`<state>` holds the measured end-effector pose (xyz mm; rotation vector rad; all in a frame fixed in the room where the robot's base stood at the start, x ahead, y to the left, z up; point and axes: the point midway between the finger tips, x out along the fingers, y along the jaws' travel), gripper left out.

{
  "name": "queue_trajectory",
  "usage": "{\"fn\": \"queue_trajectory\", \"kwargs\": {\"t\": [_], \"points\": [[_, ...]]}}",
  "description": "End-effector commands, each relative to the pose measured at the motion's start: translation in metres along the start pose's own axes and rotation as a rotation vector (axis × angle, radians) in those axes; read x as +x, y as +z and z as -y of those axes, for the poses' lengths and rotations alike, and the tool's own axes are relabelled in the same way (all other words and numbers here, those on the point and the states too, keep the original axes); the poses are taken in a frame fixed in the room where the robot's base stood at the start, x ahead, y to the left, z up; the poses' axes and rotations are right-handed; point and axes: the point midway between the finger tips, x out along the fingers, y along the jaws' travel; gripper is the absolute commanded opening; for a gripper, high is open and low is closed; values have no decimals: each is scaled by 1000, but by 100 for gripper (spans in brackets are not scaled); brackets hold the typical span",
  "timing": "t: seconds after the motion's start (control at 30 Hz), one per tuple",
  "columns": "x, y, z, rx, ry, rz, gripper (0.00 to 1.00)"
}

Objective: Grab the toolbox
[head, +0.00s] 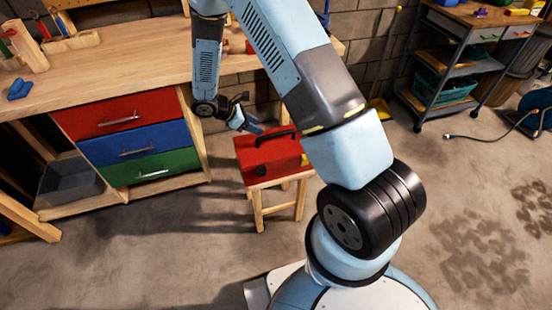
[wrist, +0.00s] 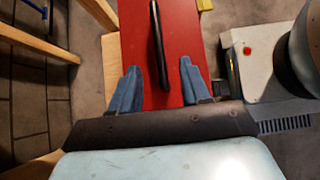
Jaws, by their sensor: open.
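The red toolbox (head: 262,158) with a black handle (head: 276,136) sits on a small wooden stool (head: 260,207) beside the workbench. In the wrist view, the toolbox's red lid (wrist: 180,50) lies below and ahead of my gripper (wrist: 160,80). The fingers do not touch the handle. Part of the toolbox's right side is hidden by my arm in the head view.
The workbench (head: 120,75) with red, blue and green drawers stands left of the stool. A grey bin (head: 70,180) sits on its lower shelf. A shelf cart with a teal basket (head: 445,86) stands at the back right. The concrete floor in front is clear.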

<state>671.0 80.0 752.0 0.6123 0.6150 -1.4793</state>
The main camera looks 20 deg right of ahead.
Motion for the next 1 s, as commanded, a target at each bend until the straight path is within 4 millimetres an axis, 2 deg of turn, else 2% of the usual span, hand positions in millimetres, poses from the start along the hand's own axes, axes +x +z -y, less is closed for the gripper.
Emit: {"fn": "queue_trajectory", "kwargs": {"t": [0.1, 0.3, 0.57, 0.83, 1.0], "points": [[22, 1, 1, 0, -4, 2, 47], [53, 1, 1, 0, -3, 1, 47], [68, 1, 0, 0, -2, 1, 47], [103, 2, -2, 0, -4, 1, 47], [115, 2, -3, 1, -1, 0, 47]]}}
